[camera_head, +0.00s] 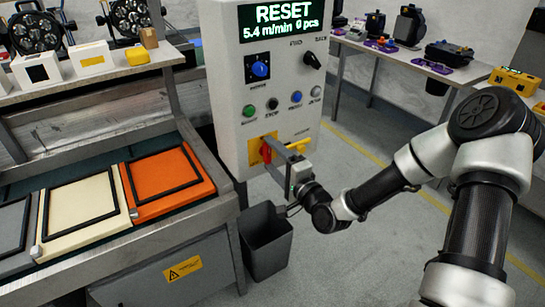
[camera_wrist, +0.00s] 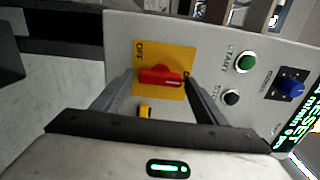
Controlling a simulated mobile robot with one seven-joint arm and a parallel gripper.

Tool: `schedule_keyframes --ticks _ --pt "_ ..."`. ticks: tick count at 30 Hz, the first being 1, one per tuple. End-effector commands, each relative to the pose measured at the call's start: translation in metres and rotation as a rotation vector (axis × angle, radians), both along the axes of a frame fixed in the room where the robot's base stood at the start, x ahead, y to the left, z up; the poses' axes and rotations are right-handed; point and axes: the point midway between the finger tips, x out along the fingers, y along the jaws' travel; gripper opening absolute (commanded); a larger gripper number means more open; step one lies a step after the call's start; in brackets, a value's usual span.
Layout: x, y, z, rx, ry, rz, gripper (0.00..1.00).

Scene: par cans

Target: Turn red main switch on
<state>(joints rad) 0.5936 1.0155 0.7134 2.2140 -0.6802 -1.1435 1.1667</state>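The red main switch (camera_head: 265,151) sits on a yellow plate low on the front of the light grey control cabinet (camera_head: 227,95). In the wrist view the red switch (camera_wrist: 161,77) lies across the yellow plate (camera_wrist: 176,52), with "OFF" printed at the plate's left. My gripper (camera_head: 280,146) is at the switch, and in the wrist view my gripper (camera_wrist: 157,88) has its fingers apart, one on each side of the red handle. Gaps seem to show between fingers and handle; whether either finger touches it I cannot tell for sure.
Green (camera_wrist: 246,62) and black (camera_wrist: 230,97) buttons and a blue knob (camera_wrist: 291,87) are close to the right finger in the wrist view. A dark bin (camera_head: 266,241) stands below my gripper. A workbench with an orange panel (camera_head: 166,180) is at left.

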Motion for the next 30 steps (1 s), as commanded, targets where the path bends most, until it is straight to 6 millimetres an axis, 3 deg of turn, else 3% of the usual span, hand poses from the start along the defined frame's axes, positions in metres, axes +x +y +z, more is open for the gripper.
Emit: schedule_keyframes --ticks 9,14,30 --pt "0.000 0.000 0.000 -0.002 -0.001 0.000 0.70" --pt "-0.011 -0.008 0.000 -0.004 0.000 -0.001 0.70" --pt "-0.113 -0.078 0.000 -0.001 0.002 -0.004 0.70"
